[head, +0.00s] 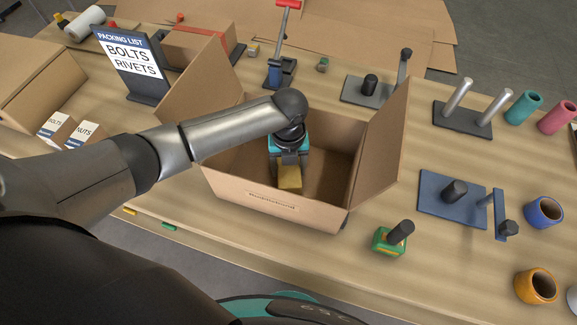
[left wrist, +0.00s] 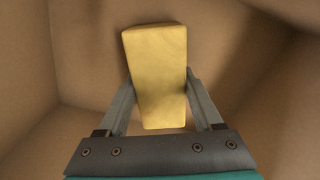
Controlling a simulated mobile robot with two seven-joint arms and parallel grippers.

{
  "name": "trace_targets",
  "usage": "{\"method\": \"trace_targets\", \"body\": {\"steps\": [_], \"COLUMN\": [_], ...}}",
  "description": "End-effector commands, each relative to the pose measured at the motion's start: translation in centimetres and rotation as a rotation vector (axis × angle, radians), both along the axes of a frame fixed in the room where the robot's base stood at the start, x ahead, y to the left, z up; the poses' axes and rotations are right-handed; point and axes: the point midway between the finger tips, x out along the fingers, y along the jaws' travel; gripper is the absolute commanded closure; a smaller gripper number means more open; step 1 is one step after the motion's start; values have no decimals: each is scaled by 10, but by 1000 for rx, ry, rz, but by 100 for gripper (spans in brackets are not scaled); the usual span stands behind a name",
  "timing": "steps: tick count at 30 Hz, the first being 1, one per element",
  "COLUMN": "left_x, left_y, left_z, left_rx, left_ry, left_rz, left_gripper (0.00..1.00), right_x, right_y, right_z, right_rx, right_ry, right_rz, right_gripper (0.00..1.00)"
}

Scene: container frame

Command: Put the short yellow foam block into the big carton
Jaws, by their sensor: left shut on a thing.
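The big carton (head: 270,200) stands open on the table in the middle of the head view, with its flaps spread. My left gripper (head: 288,172) reaches down into it from above. It is shut on the short yellow foam block (head: 289,179), which is inside the carton's walls. In the left wrist view the block (left wrist: 158,75) sits between the two fingers, with brown cardboard around it. I cannot tell whether the block touches the carton floor. My right gripper is not in view.
A packing list sign (head: 130,60) and small labelled boxes (head: 82,132) stand left of the carton. A green block with a dark peg (head: 391,240) and a blue plate with pegs (head: 440,205) are to the right. Teal (head: 522,107) and pink tubes lie further right.

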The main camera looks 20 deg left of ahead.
Motion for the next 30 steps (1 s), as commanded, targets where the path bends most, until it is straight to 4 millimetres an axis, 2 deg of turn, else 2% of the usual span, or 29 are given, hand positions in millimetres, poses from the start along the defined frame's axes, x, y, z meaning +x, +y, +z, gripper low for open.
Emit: {"method": "trace_targets", "body": {"steps": [8,9,17,25,30], "left_x": [0,0,0,0,1], "left_y": [0,0,0,0,-1], "left_z": [-2,-3,-2,0,19], "left_rx": [0,0,0,-1,-3], "left_ry": [0,0,0,0,-3], "left_rz": [0,0,0,0,-1], "left_gripper": [84,32,3,3,3], "right_x": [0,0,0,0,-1], "right_y": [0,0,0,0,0], "right_z": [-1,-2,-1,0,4], "right_rx": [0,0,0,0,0], "right_ry": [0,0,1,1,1], "right_rz": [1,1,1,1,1], "right_gripper": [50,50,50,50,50]}}
